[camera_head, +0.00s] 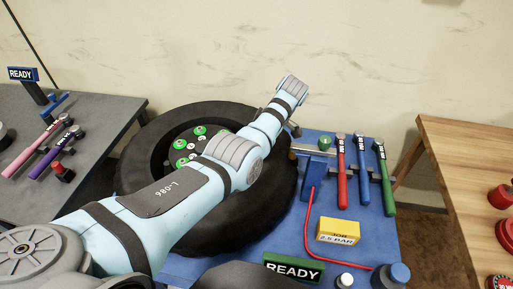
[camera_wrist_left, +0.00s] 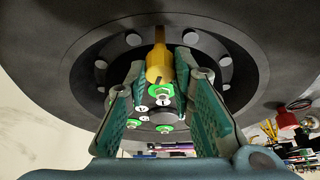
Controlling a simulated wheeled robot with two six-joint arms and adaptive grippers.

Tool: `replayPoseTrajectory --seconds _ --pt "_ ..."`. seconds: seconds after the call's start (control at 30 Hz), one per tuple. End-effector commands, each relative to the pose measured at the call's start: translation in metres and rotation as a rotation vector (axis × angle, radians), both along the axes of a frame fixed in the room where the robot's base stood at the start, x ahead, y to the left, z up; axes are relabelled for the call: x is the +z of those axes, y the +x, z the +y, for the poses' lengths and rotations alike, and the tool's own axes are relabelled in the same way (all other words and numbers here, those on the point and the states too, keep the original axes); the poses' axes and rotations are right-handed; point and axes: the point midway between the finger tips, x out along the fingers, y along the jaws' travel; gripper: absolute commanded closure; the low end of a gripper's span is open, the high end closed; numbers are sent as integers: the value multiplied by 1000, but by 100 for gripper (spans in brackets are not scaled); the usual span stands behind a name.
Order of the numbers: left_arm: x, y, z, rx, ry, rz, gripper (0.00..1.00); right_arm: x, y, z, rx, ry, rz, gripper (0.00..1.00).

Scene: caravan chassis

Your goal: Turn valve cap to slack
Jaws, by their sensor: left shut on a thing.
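A wheel with a black tyre (camera_head: 258,218) lies flat on the blue table, with green-ringed nuts (camera_head: 180,144) around its hub. My left arm reaches across the wheel to its far right side, and my left gripper (camera_head: 294,130) shows there only in small part. In the left wrist view, my left gripper (camera_wrist_left: 168,76) has its teal fingers on either side of a yellow, brass-like valve cap (camera_wrist_left: 159,62), shut on it. The wheel's rim (camera_wrist_left: 85,75) fills the view behind it. How far the cap is turned cannot be told. My right gripper is not in view.
On the blue table (camera_head: 345,226) are a red hose, a yellow box (camera_head: 338,231) reading 2.5 BAR, a READY sign (camera_head: 293,269), and a rack of red, blue and green tools (camera_head: 363,165). A grey table (camera_head: 100,103) stands left and a wooden one (camera_head: 460,150) right.

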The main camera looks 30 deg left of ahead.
Motion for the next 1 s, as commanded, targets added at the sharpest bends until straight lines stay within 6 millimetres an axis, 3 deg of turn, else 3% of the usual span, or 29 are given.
replayPoseTrajectory --seconds 0.33,0.37,0.47,0.8,1.0 --pt "-1 -1 0 2 -2 4 100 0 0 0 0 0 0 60" --pt "-1 -1 0 2 -2 4 73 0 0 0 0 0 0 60" --pt "-1 -1 0 2 -2 3 57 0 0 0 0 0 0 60" --pt "4 0 -2 -1 -1 1 57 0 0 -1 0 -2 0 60" --pt "42 4 -17 -1 -2 -2 57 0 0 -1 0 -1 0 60"
